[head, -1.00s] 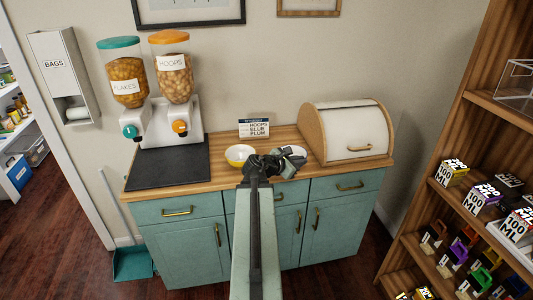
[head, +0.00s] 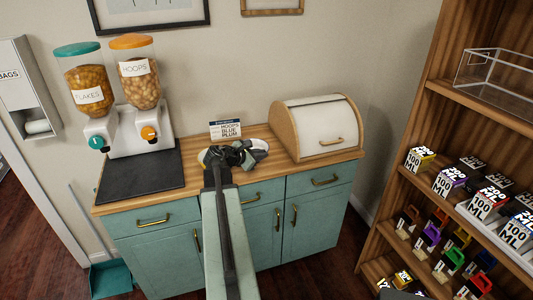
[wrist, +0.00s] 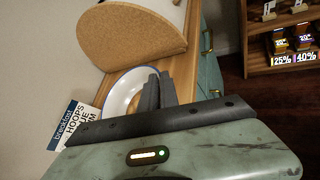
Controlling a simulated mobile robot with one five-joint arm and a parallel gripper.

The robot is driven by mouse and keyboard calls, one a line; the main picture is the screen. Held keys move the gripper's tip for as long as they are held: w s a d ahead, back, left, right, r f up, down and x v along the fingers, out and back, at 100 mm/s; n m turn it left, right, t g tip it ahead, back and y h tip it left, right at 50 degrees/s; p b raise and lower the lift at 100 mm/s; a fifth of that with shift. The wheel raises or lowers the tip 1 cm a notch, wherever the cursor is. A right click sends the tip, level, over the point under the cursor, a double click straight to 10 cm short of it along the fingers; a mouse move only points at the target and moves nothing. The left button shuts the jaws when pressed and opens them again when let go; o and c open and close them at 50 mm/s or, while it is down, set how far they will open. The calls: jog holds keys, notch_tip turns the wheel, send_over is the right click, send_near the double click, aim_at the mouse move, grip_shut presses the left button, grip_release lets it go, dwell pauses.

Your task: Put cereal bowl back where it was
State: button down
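A white bowl with a blue rim (wrist: 118,92) stands on the wooden counter in the wrist view. In the head view a pale bowl (head: 260,144) shows partly behind my gripper (head: 240,153). A small sign (head: 225,130) reading "breakfast, hoops, blue, plum" stands behind the bowls.
The bread box (head: 318,128) stands right of the bowls. The flakes and hoops dispensers (head: 138,85) stand left, behind a dark mat (head: 140,172). A shelf with boxes (head: 460,180) rises at the right. Counter room is narrow between mat and bread box.

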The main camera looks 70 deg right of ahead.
jog(key=d+f+b, duration=0.1)
jog(key=d, duration=0.2)
jog(key=d+f+b, duration=0.2)
jog(key=d, duration=0.1)
jog(key=d+f+b, duration=0.1)
jog(key=d+f, duration=0.1)
jog(key=d, duration=0.1)
jog(key=shift+d+b, duration=0.35)
jog(key=shift+s+r, duration=0.1)
jog(key=shift+r, duration=0.2)
jog(key=shift+f, duration=0.2)
jog(key=c, duration=1.6)
grip_release()
jog(key=shift+r, duration=0.1)
